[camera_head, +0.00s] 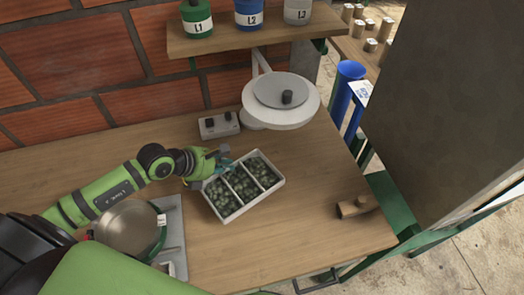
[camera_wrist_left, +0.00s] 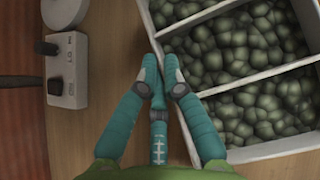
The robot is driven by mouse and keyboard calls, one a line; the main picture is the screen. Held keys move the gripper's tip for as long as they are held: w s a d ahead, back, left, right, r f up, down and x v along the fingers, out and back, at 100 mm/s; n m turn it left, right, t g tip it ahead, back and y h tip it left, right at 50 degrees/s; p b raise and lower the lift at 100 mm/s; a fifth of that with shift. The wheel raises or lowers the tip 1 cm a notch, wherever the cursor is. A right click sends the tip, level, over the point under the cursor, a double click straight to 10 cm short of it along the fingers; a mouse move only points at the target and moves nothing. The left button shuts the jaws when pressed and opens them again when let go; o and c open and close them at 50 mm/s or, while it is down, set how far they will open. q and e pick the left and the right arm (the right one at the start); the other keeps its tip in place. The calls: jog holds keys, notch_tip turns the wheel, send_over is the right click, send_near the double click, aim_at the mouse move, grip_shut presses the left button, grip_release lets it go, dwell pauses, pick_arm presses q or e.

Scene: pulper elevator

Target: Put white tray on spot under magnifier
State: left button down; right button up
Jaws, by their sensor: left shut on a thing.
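The white tray (camera_head: 255,204) has three compartments filled with small dark-green fruits and lies at an angle on the wooden table. In the left wrist view the tray (camera_wrist_left: 265,76) fills the right side. My left gripper (camera_head: 226,162) is shut on the tray's wall at its back-left side; its teal fingertips (camera_wrist_left: 161,65) meet at that wall. The magnifier (camera_head: 285,100), with a round white head and a grey disc on top, hangs from a wall arm behind and right of the tray. The spot under it is hidden. My right gripper is out of view.
A small grey control box (camera_head: 219,125) with black knobs stands just behind the tray. A scale with a metal pan (camera_head: 130,228) is at left. A wooden block (camera_head: 357,207) lies near the right edge. A shelf (camera_head: 250,35) with labelled jars overhangs the back. The front-centre table is clear.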

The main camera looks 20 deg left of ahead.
aim_at(257, 152)
pick_arm(q)
jog(key=w+d+p, duration=0.1)
jog(key=w+d, duration=0.1)
jog(key=w, duration=0.1)
jog(key=w+d+p, duration=0.1)
jog(key=w+d, duration=0.1)
jog(key=w, duration=0.1)
jog(key=w+d+p, duration=0.1)
jog(key=w+d, duration=0.1)
jog(key=w, duration=0.1)
jog(key=shift+w+d+r, duration=0.15)
jog(key=shift+w+d, duration=0.05)
jog(key=shift+w, duration=0.05)
jog(key=shift+w+d, duration=0.1)
jog(key=shift+w, duration=0.05)
notch_tip(257, 152, down, 3)
jog(key=shift+f+p, duration=0.1)
jog(key=shift+p, duration=0.2)
jog(key=shift+f, duration=0.25)
jog(key=shift+f, duration=0.15)
jog(key=c, duration=1.4)
grip_release()
